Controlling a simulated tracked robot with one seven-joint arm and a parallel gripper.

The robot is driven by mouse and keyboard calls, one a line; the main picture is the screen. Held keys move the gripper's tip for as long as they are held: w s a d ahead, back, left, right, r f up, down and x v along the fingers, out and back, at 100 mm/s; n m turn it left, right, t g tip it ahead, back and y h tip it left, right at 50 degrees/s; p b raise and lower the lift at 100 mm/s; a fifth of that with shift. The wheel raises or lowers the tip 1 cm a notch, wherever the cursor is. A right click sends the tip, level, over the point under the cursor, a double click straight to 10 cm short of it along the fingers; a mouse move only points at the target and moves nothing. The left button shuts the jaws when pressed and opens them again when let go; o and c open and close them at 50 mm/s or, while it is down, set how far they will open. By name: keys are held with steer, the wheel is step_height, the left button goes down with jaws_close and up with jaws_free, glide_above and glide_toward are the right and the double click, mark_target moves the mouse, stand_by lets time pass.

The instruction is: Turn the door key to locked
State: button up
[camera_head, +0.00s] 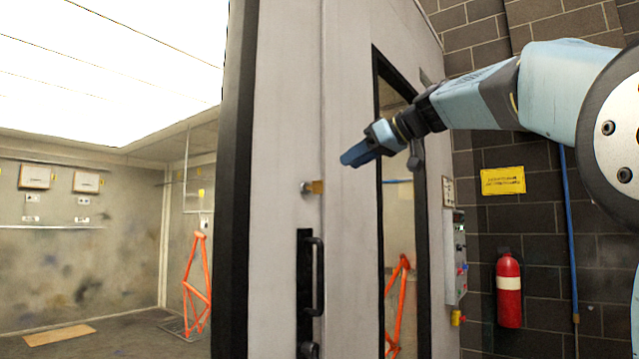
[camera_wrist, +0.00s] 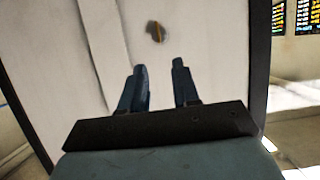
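The brass door key (camera_head: 317,187) stands out from its round lock on the grey door (camera_head: 283,120), above the black handle. The key lies beyond the fingertips, roughly in line with the gap.
A black pull handle (camera_head: 318,277) sits below the key. A black-framed window (camera_head: 398,215) is to its right. The booth with an orange frame (camera_head: 197,285) lies open at left. A control box (camera_head: 455,260) and fire extinguisher (camera_head: 509,290) are at right.

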mark_target(318, 182)
steer(key=x, duration=1.2)
steer(key=shift+d+f, duration=0.1)
steer(key=shift+f, duration=0.05)
steer(key=shift+c, duration=0.3)
jaws_close()
